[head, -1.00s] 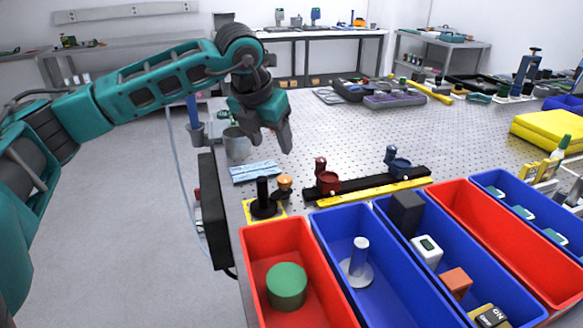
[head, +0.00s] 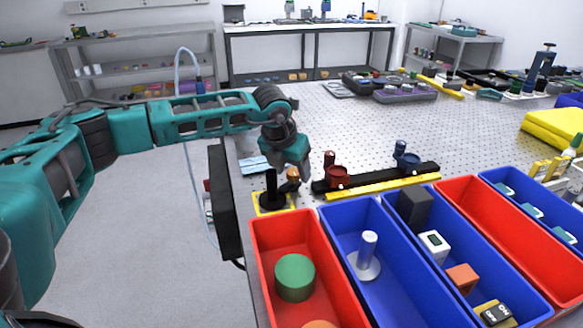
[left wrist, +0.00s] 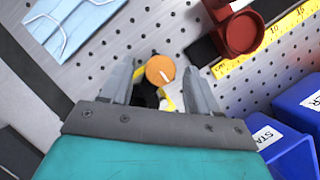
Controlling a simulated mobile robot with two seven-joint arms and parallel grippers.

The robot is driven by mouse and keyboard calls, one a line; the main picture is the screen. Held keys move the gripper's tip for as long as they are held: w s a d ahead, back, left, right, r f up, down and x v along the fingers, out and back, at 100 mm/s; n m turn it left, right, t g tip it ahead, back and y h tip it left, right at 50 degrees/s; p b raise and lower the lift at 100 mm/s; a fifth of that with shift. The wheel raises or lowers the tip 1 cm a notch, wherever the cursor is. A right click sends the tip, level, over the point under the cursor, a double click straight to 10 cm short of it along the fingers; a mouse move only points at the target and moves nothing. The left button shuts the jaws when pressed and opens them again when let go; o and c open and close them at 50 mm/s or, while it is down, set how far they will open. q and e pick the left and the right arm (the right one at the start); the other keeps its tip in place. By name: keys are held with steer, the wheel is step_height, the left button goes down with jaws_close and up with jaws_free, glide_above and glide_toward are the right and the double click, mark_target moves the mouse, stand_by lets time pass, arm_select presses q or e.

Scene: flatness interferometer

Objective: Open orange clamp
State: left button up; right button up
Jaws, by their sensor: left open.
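The orange clamp shows as an orange knob (head: 293,174) beside a black post on a round black base (head: 272,198), which stands on a yellow-marked patch at the table's left edge. In the left wrist view the orange knob (left wrist: 160,70) lies between my open fingers, near their tips; I cannot tell whether they touch it. My left gripper (head: 299,174) is open and points down at the knob. In the left wrist view its fingers (left wrist: 160,88) straddle the knob, and the black post is partly hidden below it. My right gripper is not in view.
A red clamp (head: 338,177) and a blue clamp (head: 408,161) sit on a black rail (head: 375,178) just right, behind a yellow ruler (head: 380,187). Red and blue bins (head: 262,262) stand in front. A blue mask (head: 254,165) lies behind the post.

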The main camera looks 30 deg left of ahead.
arm_select(q)
steer(key=c, duration=1)
steer(key=shift+c, duration=0.2)
steer(key=n+b, duration=0.1)
steer(key=n, duration=0.1)
steer(key=n+y+b, duration=0.1)
steer(key=shift+d+f+n, duration=0.15)
steer(key=shift+d+n, duration=0.05)
steer(key=shift+n, duration=0.2)
steer(key=n+y+b, duration=0.1)
steer(key=n, duration=0.1)
steer(key=n+g+y, duration=0.1)
steer(key=n, duration=0.1)
steer(key=shift+w+d+n+b, duration=0.15)
steer(key=shift+n+b, duration=0.15)
steer(key=shift+b, duration=0.1)
steer(key=n+g, duration=0.1)
steer(key=n, duration=0.1)
steer(key=n+g+y, duration=0.1)
steer(key=n, duration=0.1)
steer(key=shift+w+d+r+n, duration=0.1)
steer(key=shift+w+r+n, duration=0.1)
steer(key=shift+n, duration=0.1)
steer(key=shift+w+n+g, duration=0.15)
steer(key=shift+n+g, duration=0.75)
steer(key=shift+n, duration=1.3)
